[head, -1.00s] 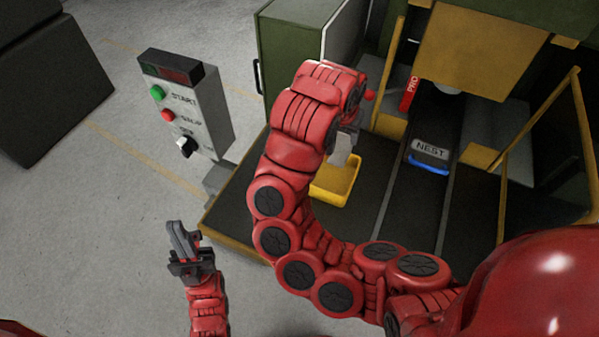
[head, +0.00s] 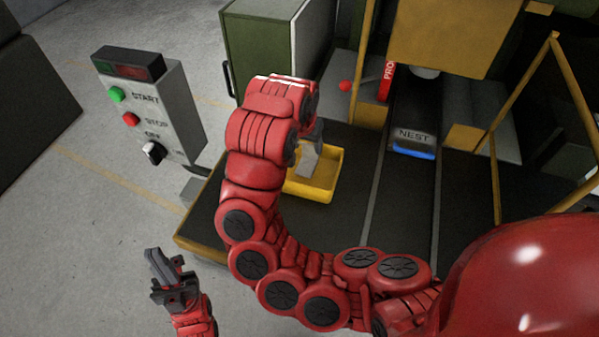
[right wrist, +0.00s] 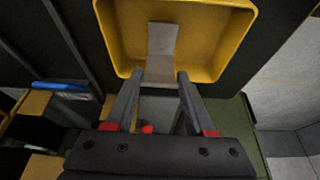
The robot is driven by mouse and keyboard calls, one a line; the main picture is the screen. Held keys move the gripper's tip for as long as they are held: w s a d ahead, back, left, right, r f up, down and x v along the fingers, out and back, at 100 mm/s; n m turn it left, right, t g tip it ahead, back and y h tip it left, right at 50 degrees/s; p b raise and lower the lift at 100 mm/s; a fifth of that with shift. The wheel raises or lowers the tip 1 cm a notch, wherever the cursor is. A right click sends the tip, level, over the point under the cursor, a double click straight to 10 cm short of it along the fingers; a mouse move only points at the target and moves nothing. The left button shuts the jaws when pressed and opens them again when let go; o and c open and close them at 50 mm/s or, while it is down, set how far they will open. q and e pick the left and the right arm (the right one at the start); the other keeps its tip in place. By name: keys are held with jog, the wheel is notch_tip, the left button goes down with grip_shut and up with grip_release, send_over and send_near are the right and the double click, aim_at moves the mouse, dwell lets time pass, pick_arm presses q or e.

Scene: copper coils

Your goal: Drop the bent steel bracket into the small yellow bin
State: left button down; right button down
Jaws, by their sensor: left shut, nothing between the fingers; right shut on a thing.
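The bent steel bracket (right wrist: 162,45) is a grey plate. In the right wrist view it reaches out from between my right gripper's fingers (right wrist: 160,78) over the inside of the small yellow bin (right wrist: 236,38). In the head view the bracket (head: 307,160) hangs at the opening of the yellow bin (head: 322,193); whether it touches the floor of the bin I cannot tell. My right gripper (head: 314,143) is shut on the bracket and partly hidden by its own arm. My left gripper (head: 163,268) is shut and empty, well left of the bin, above the floor.
The bin stands on a dark bench top (head: 350,225). A control box (head: 160,105) with buttons and a knob stands at left. A green cabinet (head: 262,50) is behind. A block marked NEST (head: 413,137) and yellow frame bars (head: 525,95) are to the right.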

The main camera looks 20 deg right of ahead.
jog(key=shift+r, duration=0.1)
jog(key=shift+c, duration=0.9)
grip_release()
jog(key=shift+r, duration=0.1)
jog(key=p+v, duration=0.9)
jog(key=v, duration=0.2)
jog(key=shift+s+r, duration=0.2)
jog(key=shift+r, duration=0.1)
jog(key=shift+a, duration=0.15)
